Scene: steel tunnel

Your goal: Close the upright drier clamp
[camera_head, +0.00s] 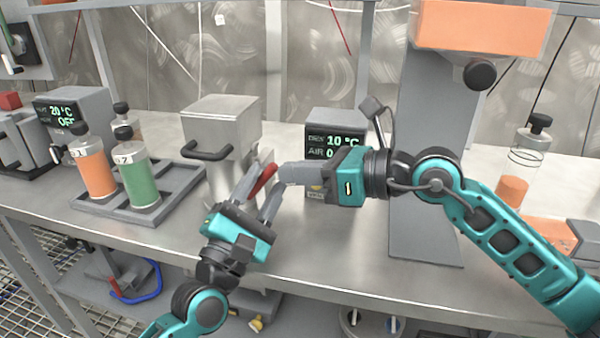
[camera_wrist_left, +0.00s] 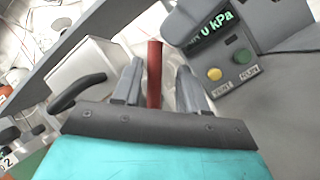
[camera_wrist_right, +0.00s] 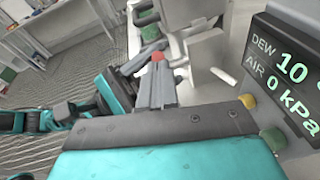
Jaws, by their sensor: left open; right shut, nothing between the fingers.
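The clamp's red lever (camera_head: 262,180) stands tilted in front of the pale upright vessel (camera_head: 222,184), which has a box-shaped lid (camera_head: 222,108) and a black handle. My left gripper (camera_head: 259,192) is open with its fingers on either side of the lever. In the left wrist view the red lever (camera_wrist_left: 154,75) shows between the two fingers (camera_wrist_left: 160,82), with gaps on both sides. My right gripper (camera_head: 284,174) is shut and empty, its tips just right of the lever. In the right wrist view the red lever tip (camera_wrist_right: 158,57) shows beyond its fingers (camera_wrist_right: 157,82); contact is unclear.
A display box (camera_head: 333,150) reading DEW 10 °C and AIR 0 stands behind my right gripper. A grey column (camera_head: 425,220) rises to the right. A tray (camera_head: 180,190) with orange (camera_head: 93,168) and green (camera_head: 138,178) bottles sits at left. The front bench strip is clear.

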